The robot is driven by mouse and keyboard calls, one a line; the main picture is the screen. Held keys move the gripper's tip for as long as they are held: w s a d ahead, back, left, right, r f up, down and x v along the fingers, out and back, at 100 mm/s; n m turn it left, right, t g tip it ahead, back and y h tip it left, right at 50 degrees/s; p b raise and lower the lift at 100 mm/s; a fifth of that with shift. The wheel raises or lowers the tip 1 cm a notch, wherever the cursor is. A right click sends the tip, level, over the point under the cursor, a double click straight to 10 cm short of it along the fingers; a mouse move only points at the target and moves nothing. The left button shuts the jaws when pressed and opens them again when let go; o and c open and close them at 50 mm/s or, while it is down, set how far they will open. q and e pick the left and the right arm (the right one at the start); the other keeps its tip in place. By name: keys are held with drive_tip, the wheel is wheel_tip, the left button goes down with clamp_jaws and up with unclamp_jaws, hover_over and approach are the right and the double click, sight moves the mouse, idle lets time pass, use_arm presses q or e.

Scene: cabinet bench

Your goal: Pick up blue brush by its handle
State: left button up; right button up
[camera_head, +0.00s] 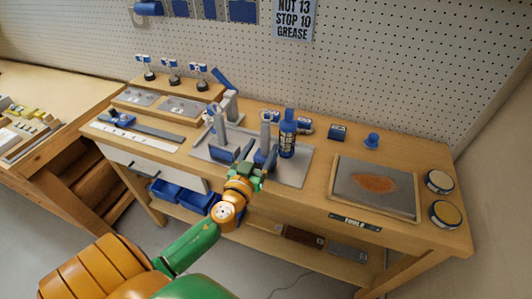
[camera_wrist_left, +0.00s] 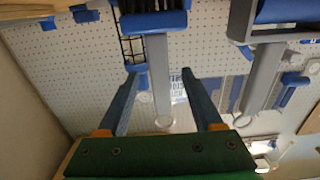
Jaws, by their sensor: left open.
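The blue brush has dark bristles and a blue head (camera_wrist_left: 153,20) at the top of the left wrist view. Its grey handle runs down the picture between my two blue fingers, with visible gaps on both sides. In the head view its grey handle (camera_head: 265,130) appears to stand upright on the grey mat (camera_head: 292,172), just beyond my gripper. My left gripper (camera_head: 244,153) is open and empty; it also shows in the left wrist view (camera_wrist_left: 161,75). In the head view the brush's lower part is hidden by the gripper. My right gripper is not in view.
A second grey-handled tool (camera_head: 219,125) stands left of the brush. A framed panel (camera_head: 345,199) with a brown patch and round tins (camera_head: 444,214) lie farther right. The pegboard (camera_head: 400,75) closes the back.

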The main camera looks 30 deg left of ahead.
sight(264, 144)
use_arm(q)
drive_tip(key=x, duration=0.3)
drive_tip(key=shift+w, duration=0.25)
drive_tip(key=shift+s, duration=0.1)
clamp_jaws()
idle(1.0)
